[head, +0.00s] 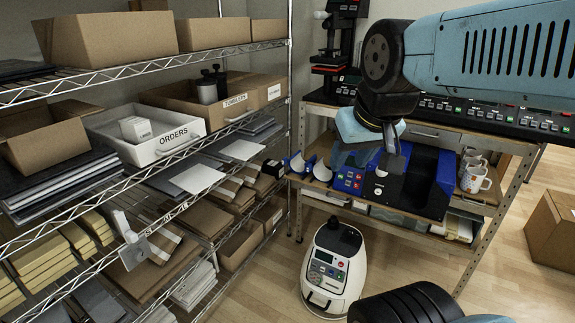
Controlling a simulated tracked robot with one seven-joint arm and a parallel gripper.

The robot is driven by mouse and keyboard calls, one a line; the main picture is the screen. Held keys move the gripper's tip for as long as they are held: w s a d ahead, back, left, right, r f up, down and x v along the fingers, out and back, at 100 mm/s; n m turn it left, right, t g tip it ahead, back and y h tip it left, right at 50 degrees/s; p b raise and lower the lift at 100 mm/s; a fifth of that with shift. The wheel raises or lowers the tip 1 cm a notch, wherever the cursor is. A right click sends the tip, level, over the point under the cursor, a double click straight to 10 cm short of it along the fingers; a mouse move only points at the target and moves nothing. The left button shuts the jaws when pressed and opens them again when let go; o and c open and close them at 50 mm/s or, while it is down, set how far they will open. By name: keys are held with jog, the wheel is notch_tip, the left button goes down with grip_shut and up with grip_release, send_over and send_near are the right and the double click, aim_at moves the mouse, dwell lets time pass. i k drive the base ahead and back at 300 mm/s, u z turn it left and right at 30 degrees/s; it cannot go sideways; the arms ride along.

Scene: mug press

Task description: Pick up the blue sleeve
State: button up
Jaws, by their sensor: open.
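Two small curved blue pieces with pale insides, which look like sleeves, lie at the left end of the workbench top. One blue sleeve (297,163) is at the far left and another blue sleeve (322,170) is just right of it. I cannot tell which one the task names. My gripper (391,162) hangs from the arm over the blue and black mug press (430,185), to the right of both sleeves and apart from them. It is open, and I see nothing held in it. My arm hides part of the press.
White mugs (474,179) stand right of the press. A wire shelf rack (150,70) with boxes and a white ORDERS tray (150,135) fills the left side. A white rounded machine (334,265) stands on the floor before the workbench. A cardboard box (553,225) is at right.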

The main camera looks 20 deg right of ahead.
aim_at(296, 163)
jog(key=z, duration=0.4)
jog(key=i, duration=1)
jog(key=u, duration=0.4)
